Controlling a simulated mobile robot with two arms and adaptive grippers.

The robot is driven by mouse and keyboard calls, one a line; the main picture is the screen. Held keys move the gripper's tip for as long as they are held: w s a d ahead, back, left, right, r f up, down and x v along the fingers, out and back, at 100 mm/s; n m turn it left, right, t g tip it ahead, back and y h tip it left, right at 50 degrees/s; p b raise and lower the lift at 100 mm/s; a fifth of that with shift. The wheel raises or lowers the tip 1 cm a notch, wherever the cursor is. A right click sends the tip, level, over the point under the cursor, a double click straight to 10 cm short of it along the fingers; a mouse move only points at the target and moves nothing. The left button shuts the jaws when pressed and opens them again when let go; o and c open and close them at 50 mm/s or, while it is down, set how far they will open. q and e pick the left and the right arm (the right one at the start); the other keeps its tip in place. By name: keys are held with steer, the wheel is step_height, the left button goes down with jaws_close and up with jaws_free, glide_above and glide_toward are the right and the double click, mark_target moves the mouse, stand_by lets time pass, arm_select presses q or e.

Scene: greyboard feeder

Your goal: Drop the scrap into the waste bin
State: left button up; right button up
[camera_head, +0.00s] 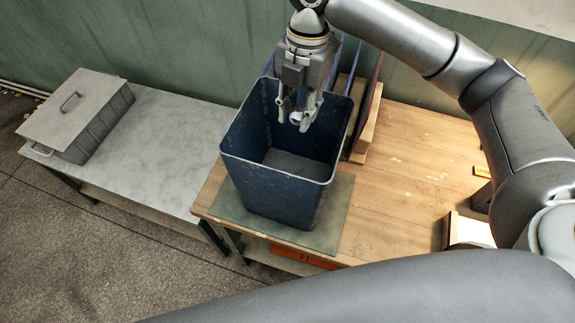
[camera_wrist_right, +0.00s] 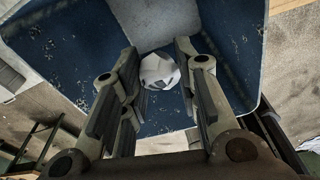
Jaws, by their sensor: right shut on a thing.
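The waste bin (camera_head: 270,190) is a dark blue, open-topped box standing on a green mat on the wooden table. Its inside wall also shows in the right wrist view (camera_wrist_right: 70,45). My right gripper (camera_head: 299,112) points down over the bin's opening. It is shut on the scrap (camera_head: 296,117), a small whitish crumpled piece. In the right wrist view the scrap (camera_wrist_right: 160,71) sits between the fingertips, with the bin's inside beyond it. My left gripper is in neither view.
The green mat (camera_head: 336,215) lies under the bin on the wooden table (camera_head: 410,190). Upright boards (camera_head: 366,110) stand behind the bin at right. A grey lidded box (camera_head: 75,115) sits on the grey table (camera_head: 165,140) at left. The wooden table is mostly clear right of the bin.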

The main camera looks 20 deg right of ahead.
steer(key=shift+o, duration=0.9)
steer(key=o, duration=0.5)
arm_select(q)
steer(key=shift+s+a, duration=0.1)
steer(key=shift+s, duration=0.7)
arm_select(e)
steer(key=r, duration=0.8)
steer(key=w+d+r, duration=0.1)
steer(key=r, duration=0.3)
